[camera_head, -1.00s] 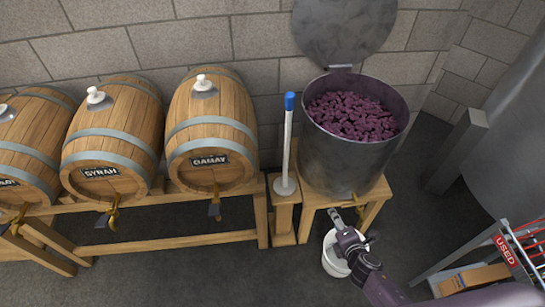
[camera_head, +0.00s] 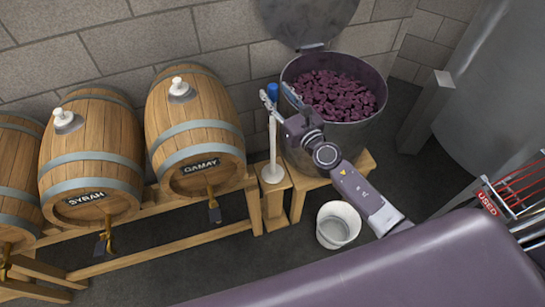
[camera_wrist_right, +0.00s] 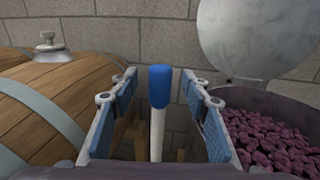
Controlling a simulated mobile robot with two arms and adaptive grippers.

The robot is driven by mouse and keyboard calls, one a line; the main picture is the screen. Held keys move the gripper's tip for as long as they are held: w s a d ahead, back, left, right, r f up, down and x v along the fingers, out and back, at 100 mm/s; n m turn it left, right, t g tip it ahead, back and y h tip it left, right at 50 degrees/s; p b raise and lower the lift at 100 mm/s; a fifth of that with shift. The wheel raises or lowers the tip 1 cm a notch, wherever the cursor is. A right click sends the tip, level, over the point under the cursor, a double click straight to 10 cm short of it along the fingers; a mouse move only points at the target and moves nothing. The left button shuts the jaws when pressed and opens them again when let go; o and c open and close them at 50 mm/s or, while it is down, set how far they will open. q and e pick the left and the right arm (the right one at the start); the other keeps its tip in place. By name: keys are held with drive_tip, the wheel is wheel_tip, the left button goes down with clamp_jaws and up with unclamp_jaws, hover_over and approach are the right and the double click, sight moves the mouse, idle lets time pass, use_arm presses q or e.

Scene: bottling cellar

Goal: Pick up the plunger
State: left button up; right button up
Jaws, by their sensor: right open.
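The plunger (camera_head: 272,140) stands upright on a small wooden stand between the Gamay barrel and the grape vat, with a blue grip on top and a white disc at its foot. My right gripper (camera_head: 277,96) is open at the plunger's upper end. In the right wrist view, the plunger's blue grip (camera_wrist_right: 159,86) stands upright between the two blue-padded fingers (camera_wrist_right: 162,112), with a gap on each side. The lower shaft is hidden in that view. My left gripper is not in view.
The metal vat (camera_head: 372,133) full of dark grapes stands right of the plunger, its lid raised behind. The Gamay barrel (camera_head: 195,130) is on the left. A white bucket (camera_head: 338,225) sits on the floor. A stone wall (camera_head: 225,40) is behind.

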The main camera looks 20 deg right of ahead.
drive_tip(key=shift+w+a, duration=0.2)
drive_tip(key=shift+w, duration=1.05)
clamp_jaws()
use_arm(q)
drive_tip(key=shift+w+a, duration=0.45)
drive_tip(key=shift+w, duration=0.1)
use_arm(e)
drive_tip(key=shift+r, duration=0.15)
